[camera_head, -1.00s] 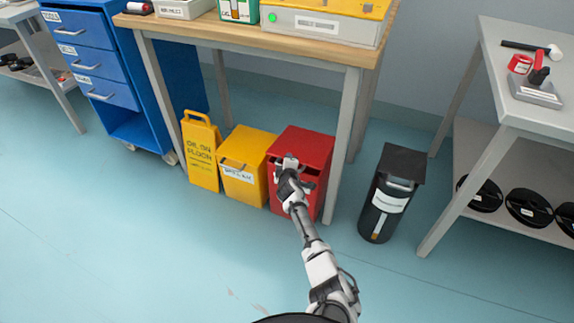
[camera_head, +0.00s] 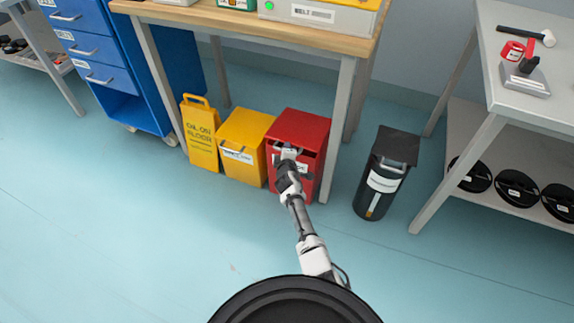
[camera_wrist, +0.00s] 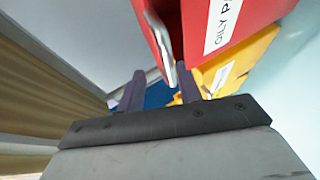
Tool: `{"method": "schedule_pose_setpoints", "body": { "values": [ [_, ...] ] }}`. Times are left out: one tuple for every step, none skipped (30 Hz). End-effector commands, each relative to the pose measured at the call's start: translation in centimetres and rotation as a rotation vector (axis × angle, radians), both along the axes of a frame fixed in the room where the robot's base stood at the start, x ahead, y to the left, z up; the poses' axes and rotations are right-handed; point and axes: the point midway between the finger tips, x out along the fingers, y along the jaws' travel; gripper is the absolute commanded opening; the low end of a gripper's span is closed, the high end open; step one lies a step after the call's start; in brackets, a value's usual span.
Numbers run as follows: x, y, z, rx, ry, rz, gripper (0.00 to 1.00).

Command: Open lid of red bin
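The red bin (camera_head: 302,128) stands under the wooden workbench beside the yellow bin. Its lid looks down, though my arm hides part of its front. In the wrist view the red bin (camera_wrist: 188,22) fills the top, with a white label and a silver handle (camera_wrist: 160,45). My gripper (camera_wrist: 160,84) is open, its two dark fingers apart. The handle's near end shows between the fingers, closer to the right one; I cannot tell whether they touch. In the head view my gripper (camera_head: 288,160) is at the red bin's upper front.
The yellow bin (camera_head: 243,140) and a yellow floor sign (camera_head: 201,140) stand left of the red bin. The bench leg (camera_head: 337,130) is close on its right. A black bin (camera_head: 385,175) stands farther right, by a grey table (camera_head: 490,130). The floor in front is clear.

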Motion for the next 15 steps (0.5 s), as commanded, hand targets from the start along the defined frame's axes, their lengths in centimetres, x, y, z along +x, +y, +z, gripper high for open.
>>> {"method": "schedule_pose_setpoints", "body": {
  "values": [
    [-0.3, -0.1, 0.5, 0.002, -0.001, -0.001, 0.34],
    [-0.5, -0.1, 0.6, 0.002, -0.001, -0.001, 0.34],
    [-0.7, -0.1, 0.7, 0.002, -0.001, -0.002, 0.34],
    [-0.9, -0.2, 0.7, 0.001, 0.000, -0.002, 0.34],
    [-1.0, -0.2, 0.7, 0.001, 0.000, -0.002, 0.34],
    [-1.2, -0.2, 0.8, 0.001, 0.000, -0.002, 0.34],
    [-1.4, -0.2, 0.8, 0.001, 0.000, -0.002, 0.34],
    [-1.6, -0.2, 0.9, 0.001, 0.000, -0.002, 0.34],
    [-1.8, -0.2, 0.9, 0.002, 0.001, -0.002, 0.34],
    [-2.0, -0.3, 1.0, 0.002, 0.001, -0.002, 0.34],
    [-2.1, -0.3, 1.1, 0.001, 0.000, -0.002, 0.34],
    [-2.3, -0.3, 1.2, 0.001, 0.000, -0.002, 0.34],
    [-2.5, -0.3, 1.2, 0.001, 0.000, -0.001, 0.34],
    [-2.7, -0.3, 1.3, 0.001, 0.000, -0.001, 0.34],
    [-2.9, -0.3, 1.4, 0.001, 0.000, -0.001, 0.34]
  ]
}}
